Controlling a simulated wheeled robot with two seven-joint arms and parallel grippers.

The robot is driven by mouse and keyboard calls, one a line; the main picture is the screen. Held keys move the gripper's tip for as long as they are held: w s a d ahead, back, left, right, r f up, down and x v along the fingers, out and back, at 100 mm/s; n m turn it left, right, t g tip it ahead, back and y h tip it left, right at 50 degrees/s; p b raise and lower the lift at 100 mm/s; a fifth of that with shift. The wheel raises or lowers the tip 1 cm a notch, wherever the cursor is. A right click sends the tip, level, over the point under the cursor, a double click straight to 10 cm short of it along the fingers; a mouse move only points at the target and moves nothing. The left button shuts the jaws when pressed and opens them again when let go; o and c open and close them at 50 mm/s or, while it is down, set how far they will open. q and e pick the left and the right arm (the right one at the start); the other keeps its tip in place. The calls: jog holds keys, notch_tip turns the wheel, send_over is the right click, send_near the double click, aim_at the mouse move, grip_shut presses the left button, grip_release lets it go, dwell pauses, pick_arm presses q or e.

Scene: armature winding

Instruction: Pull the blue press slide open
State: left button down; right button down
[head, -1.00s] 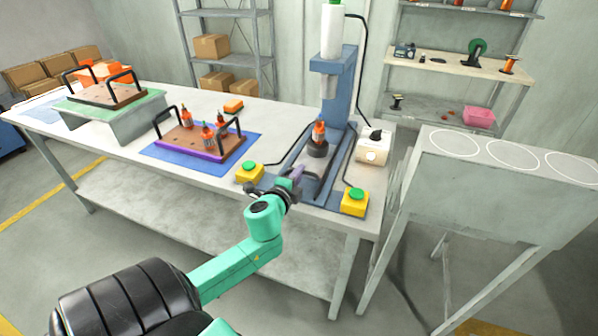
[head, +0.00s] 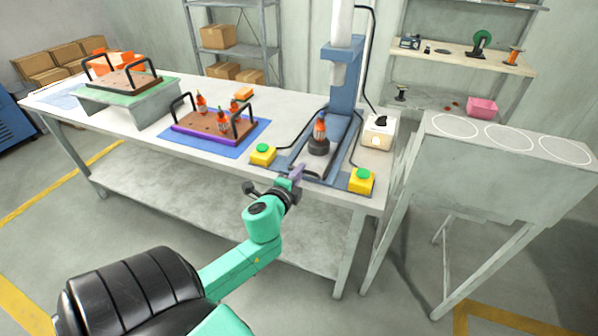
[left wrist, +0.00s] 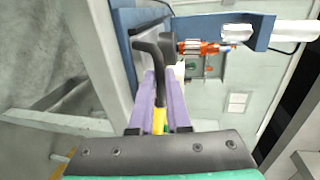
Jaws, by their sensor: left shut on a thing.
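The blue press (head: 345,95) stands at the right end of the workbench. Its slide carries a black round holder (head: 319,146) with an upright orange-and-grey armature (head: 320,128), sitting toward the front of the press base. My left gripper (head: 297,172) is at the front edge of the press. In the left wrist view, its two purple fingers (left wrist: 161,98) are shut around a black bent handle (left wrist: 150,48). The armature (left wrist: 200,47) also shows there, beyond the handle. The handle is mostly hidden by the gripper in the head view. My right gripper is out of view.
Yellow button boxes with green tops stand left (head: 263,154) and right (head: 361,180) of the press base. A purple-edged tray (head: 190,136) with several armatures lies on a blue mat. A grey stand (head: 480,180) is close on the right. The floor before the bench is clear.

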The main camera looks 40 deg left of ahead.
pick_arm(q)
jog(key=c, duration=0.9)
grip_release()
jog(key=b+v, duration=0.2)
jog(key=v, duration=1.2)
jog(key=shift+s, duration=0.2)
jog(key=shift+d, duration=0.1)
